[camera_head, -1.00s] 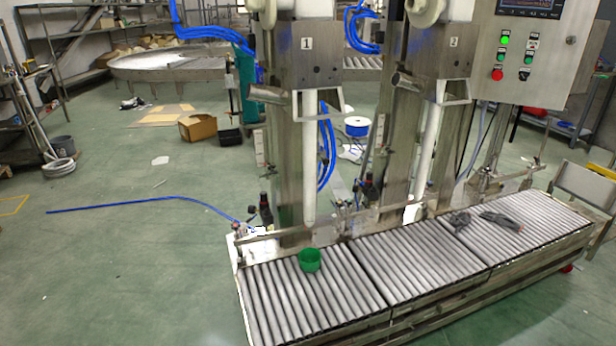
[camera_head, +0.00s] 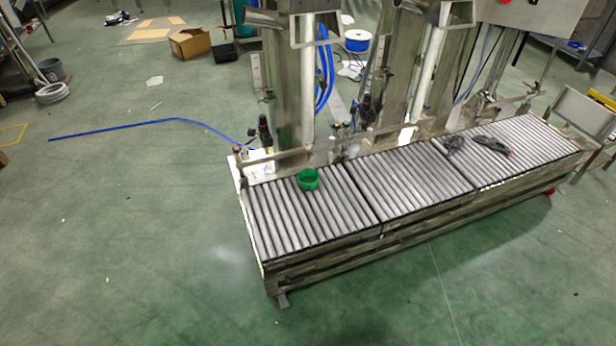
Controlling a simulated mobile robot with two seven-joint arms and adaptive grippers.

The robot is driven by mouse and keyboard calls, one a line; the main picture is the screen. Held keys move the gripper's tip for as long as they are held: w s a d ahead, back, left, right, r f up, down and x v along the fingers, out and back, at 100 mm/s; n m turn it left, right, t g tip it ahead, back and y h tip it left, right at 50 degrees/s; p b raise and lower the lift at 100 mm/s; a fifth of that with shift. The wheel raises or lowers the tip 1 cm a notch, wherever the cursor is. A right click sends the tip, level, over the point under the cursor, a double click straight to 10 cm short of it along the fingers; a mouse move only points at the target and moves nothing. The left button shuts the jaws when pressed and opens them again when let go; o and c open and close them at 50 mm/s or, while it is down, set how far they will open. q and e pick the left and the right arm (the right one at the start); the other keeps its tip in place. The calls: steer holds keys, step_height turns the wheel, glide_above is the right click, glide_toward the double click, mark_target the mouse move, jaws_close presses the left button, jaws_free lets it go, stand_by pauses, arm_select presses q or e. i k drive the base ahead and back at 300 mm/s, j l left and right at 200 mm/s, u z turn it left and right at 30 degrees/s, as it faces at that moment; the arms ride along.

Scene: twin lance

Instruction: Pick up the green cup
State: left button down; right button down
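The green cup (camera_head: 308,179) stands on the left section of the roller conveyor (camera_head: 290,222), near its back edge. It is small in the picture and looks upright. Nothing covers it. Neither of my grippers is in the head view, so I see no contact with the cup.
Dark items (camera_head: 490,145) lie on the conveyor's right section. Metal columns (camera_head: 288,90) of the filling machine stand behind the conveyor. A blue hose (camera_head: 130,124) lies on the floor at left. A cardboard box (camera_head: 190,43) sits farther back. The floor (camera_head: 400,300) in front is clear.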

mark_target(308, 179)
steer(key=i+j, duration=0.15)
steer(key=j, duration=0.25)
steer(key=i+j, duration=0.15)
steer(key=j, duration=0.2)
steer(key=i+j, duration=0.15)
steer(key=j, duration=0.25)
